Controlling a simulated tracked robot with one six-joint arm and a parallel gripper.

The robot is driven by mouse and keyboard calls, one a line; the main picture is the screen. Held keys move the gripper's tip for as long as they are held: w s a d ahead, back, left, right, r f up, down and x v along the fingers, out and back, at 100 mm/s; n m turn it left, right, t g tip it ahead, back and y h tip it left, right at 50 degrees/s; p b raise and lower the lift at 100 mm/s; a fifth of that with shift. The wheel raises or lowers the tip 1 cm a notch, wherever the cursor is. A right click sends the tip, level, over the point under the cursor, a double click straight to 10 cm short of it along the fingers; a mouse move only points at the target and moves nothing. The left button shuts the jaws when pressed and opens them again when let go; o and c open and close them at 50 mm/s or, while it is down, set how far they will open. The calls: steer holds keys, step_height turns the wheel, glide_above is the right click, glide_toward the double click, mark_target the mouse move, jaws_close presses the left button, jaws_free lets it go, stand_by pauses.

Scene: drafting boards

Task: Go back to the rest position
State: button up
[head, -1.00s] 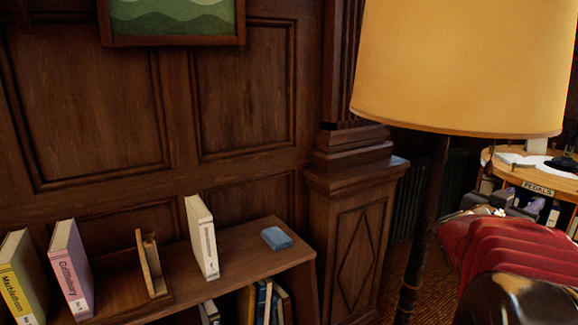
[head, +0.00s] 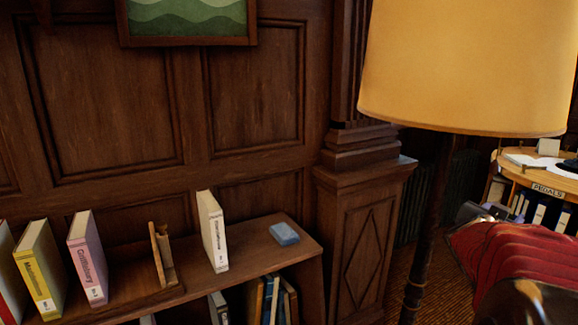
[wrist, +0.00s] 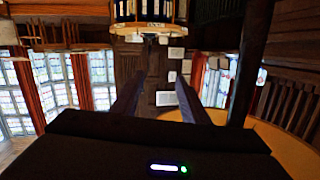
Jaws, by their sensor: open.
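My gripper (wrist: 160,82) shows in the wrist view with its two dark fingers apart and nothing between them. Beyond the fingers are wood panelling and pale sheets, well away from them. In the head view my red-covered arm is at the lower right edge, in front of the round desk.
A floor lamp (head: 465,65) stands close to my arm on its left. A low shelf (head: 245,250) at left holds upright books, a wooden bookend (head: 162,255) and a blue block (head: 284,233). A round desk (head: 545,178) labelled PEDALS is behind.

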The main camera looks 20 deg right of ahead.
steer(key=w+a+f+n+t+y, duration=0.15)
steer(key=a+f+y, duration=0.25)
steer(key=a, duration=0.4)
steer(key=w+a+f+n+t+y, duration=0.1)
steer(key=w+a+f+n+y, duration=0.25)
steer(key=a, duration=0.45)
steer(key=w+a+f+n+t+y, duration=0.1)
steer(key=w+a+f+y, duration=0.2)
steer(key=a, duration=0.5)
steer(key=s+a+f+n+g+y, duration=0.1)
steer(key=s+a+n, duration=0.2)
steer(key=a, duration=0.6)
steer(key=s+a+f+n+g+y, duration=0.1)
steer(key=s+a+n+y, duration=0.1)
steer(key=s+a, duration=0.4)
steer(key=s+a+f+n+g+y, duration=0.1)
steer(key=s+a+n, duration=0.3)
steer(key=a, duration=0.9)
steer(key=shift+s+f+y, duration=0.2)
steer(key=shift+f+y, duration=0.15)
steer(key=shift+f, duration=0.05)
steer(key=shift+g, duration=0.25)
